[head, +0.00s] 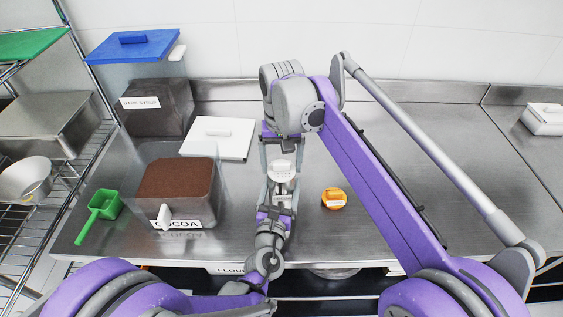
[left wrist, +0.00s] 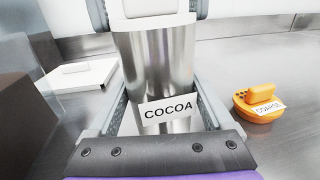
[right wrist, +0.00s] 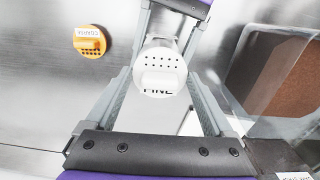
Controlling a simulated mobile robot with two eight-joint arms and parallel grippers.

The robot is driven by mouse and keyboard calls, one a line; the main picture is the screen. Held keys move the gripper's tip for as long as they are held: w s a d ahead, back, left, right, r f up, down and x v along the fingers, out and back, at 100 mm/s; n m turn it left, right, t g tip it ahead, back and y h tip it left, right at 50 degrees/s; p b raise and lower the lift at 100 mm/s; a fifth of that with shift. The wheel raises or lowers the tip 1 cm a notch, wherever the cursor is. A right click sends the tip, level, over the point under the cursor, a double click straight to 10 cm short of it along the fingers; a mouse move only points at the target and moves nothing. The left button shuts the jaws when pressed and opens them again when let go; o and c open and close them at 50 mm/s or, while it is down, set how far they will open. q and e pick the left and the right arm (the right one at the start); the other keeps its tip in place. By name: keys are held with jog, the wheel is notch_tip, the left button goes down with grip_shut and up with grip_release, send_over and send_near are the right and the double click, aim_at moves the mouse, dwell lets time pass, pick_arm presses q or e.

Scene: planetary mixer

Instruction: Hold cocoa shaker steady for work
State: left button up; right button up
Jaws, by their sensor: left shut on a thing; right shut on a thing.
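The cocoa shaker (head: 283,188) is a steel cylinder standing upright at the middle of the counter. The left wrist view shows its body with a COCOA label (left wrist: 168,112). A white perforated lid (right wrist: 160,68) marked FINE is on its top. My left gripper (head: 280,196) comes from the front, with its fingers on either side of the shaker body, shut on it. My right gripper (head: 281,160) reaches in from behind and above, with its fingers shut on the white lid. The shaker's base is partly hidden by my left gripper.
An orange COARSE lid (head: 334,198) lies right of the shaker. Left are a clear cocoa bin (head: 187,208), a white lid panel (head: 217,138), a dark blue-lidded bin (head: 155,107) and a green scoop (head: 104,205).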

aim_at(282, 162)
jog(key=c, duration=0.9)
jog(key=shift+r, duration=0.1)
jog(key=shift+r, duration=0.1)
jog(key=shift+r, duration=0.15)
jog(key=shift+c, duration=1)
jog(key=shift+r, duration=1.05)
jog(key=shift+r, duration=0.15)
jog(key=shift+r, duration=1.85)
